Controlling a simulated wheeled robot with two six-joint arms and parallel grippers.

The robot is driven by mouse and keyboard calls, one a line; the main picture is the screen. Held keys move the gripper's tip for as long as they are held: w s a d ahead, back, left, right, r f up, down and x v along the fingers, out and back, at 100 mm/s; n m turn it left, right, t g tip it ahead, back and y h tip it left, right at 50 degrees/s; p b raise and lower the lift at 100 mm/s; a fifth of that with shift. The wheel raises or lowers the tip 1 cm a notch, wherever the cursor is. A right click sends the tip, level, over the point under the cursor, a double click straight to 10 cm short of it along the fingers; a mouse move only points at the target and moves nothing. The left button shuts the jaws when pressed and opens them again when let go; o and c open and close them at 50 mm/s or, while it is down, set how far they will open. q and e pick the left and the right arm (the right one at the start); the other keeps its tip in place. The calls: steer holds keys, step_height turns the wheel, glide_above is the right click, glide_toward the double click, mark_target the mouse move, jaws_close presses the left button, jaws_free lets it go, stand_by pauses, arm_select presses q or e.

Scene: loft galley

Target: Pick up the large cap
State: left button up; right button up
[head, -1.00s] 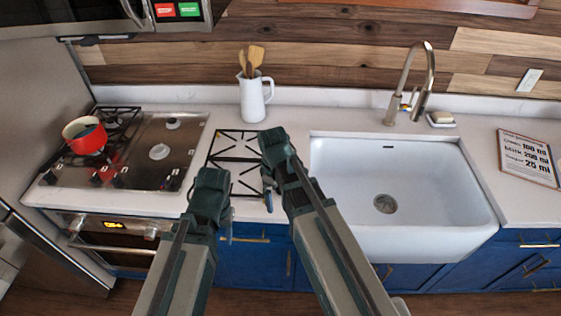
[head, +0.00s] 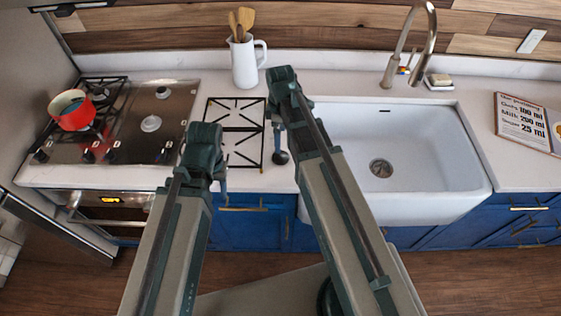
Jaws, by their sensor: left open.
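A small dark round piece (head: 281,158), which looks like the large cap, shows on the white counter just right of the black grate. My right arm partly hides it. My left gripper (head: 223,183) is open above the counter's front edge, left of the dark piece and apart from it. My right gripper (head: 276,138) points down close to the dark piece, as seen from here. Its jaws are mostly hidden, and I cannot tell whether it touches the piece.
The black grate (head: 236,146) lies on the counter beside the stove (head: 122,150). A red pot (head: 72,118) sits on the stove's left side. A white pitcher (head: 244,66) holds wooden utensils. The sink (head: 430,150) is empty. A recipe board (head: 521,123) lies at right.

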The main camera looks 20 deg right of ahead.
steer(key=b, duration=0.4)
glide_above(280, 156)
step_height(280, 156, down, 5)
step_height(280, 156, down, 5)
steer(key=b, duration=0.5)
steer(key=shift+f, duration=0.15)
steer(key=shift+c, duration=0.2)
steer(key=c, duration=1.3)
steer(key=shift+r, duration=0.2)
